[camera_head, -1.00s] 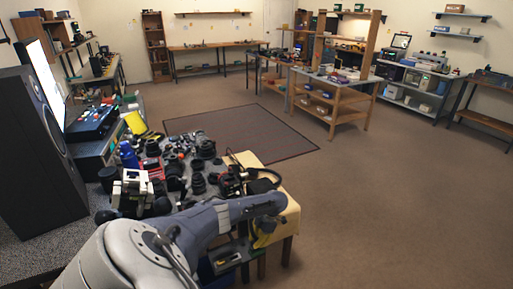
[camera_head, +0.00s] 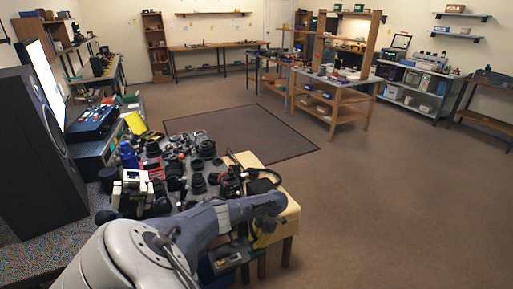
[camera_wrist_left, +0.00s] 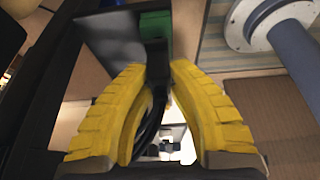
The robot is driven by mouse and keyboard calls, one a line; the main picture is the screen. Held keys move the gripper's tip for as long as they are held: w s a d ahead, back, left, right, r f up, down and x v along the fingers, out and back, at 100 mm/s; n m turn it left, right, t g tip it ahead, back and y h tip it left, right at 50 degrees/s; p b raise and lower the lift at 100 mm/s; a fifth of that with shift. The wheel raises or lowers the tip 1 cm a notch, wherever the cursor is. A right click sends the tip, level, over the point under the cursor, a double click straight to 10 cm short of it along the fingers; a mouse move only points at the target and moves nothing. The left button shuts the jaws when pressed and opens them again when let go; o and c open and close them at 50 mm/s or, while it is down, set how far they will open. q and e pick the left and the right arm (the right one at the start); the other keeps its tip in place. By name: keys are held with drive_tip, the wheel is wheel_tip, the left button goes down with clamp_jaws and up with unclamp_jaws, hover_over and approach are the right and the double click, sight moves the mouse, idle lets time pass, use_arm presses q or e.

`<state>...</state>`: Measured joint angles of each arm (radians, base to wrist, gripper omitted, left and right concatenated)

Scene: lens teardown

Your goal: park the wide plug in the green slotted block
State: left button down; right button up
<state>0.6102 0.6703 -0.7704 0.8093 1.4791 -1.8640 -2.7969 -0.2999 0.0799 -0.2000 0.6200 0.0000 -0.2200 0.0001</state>
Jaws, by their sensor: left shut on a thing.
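My left gripper (camera_head: 262,229) shows at the front right corner of the cluttered table in the head view, below my grey forearm. In the left wrist view, its yellow fingers (camera_wrist_left: 162,72) are closed at the tips on a dark piece, which I take to be the wide plug (camera_wrist_left: 157,60). A black cable (camera_wrist_left: 150,128) runs between the fingers. A green piece (camera_wrist_left: 155,24), probably the green slotted block, is right at the dark piece. I cannot tell whether the plug sits in a slot. My right gripper is not in view.
A dark flat panel (camera_wrist_left: 108,38) lies beside the green piece. The table holds many lens parts, a blue bottle (camera_head: 128,155) and a white-and-black device (camera_head: 132,190). A large speaker (camera_head: 40,150) stands at left. Open floor lies to the right.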

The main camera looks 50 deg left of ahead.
use_arm(q)
drive_tip(key=shift+f, duration=0.8)
idle(1.6)
drive_tip(key=c, duration=1.3)
unclamp_jaws()
drive_tip(key=v, duration=1.2)
drive_tip(key=shift+w, duration=0.1)
